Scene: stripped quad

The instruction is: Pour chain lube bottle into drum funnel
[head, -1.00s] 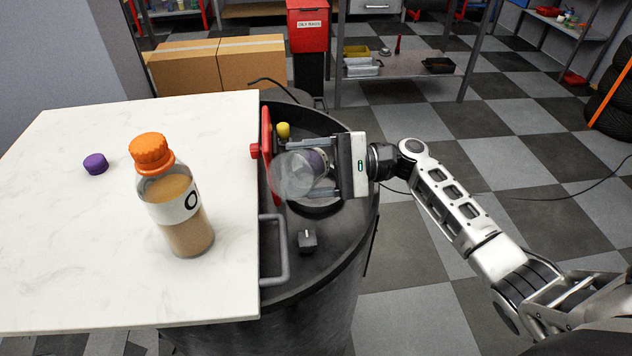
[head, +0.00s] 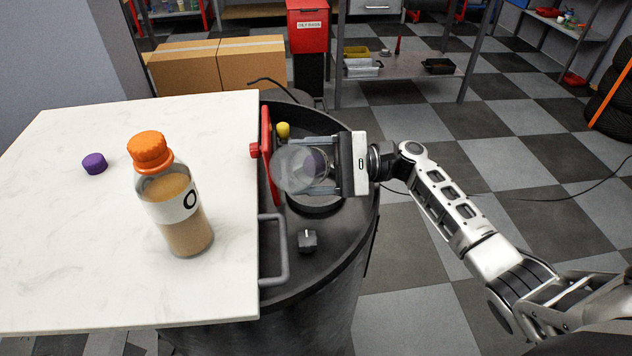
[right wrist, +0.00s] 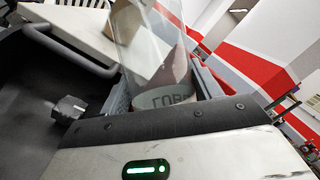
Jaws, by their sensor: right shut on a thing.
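My right gripper (head: 312,168) is over the drum (head: 345,235) and is shut on a clear bottle (head: 292,168). The bottle is strongly tilted, with its round base facing the head camera; its mouth is hidden. In the right wrist view the bottle (right wrist: 150,45) shows a pale label with partly readable letters and brownish contents. The dark funnel (head: 318,208) in the drum top lies below the gripper and is partly covered by it. I cannot tell whether liquid is flowing. My left gripper is not in view.
A white table (head: 60,240) stands left of the drum, holding an orange-capped bottle (head: 175,210) and a loose purple cap (head: 94,163). A red upright plate (head: 267,145), a yellow cap (head: 283,130), a grey handle (head: 283,250) and a dark knob (head: 307,240) surround the funnel.

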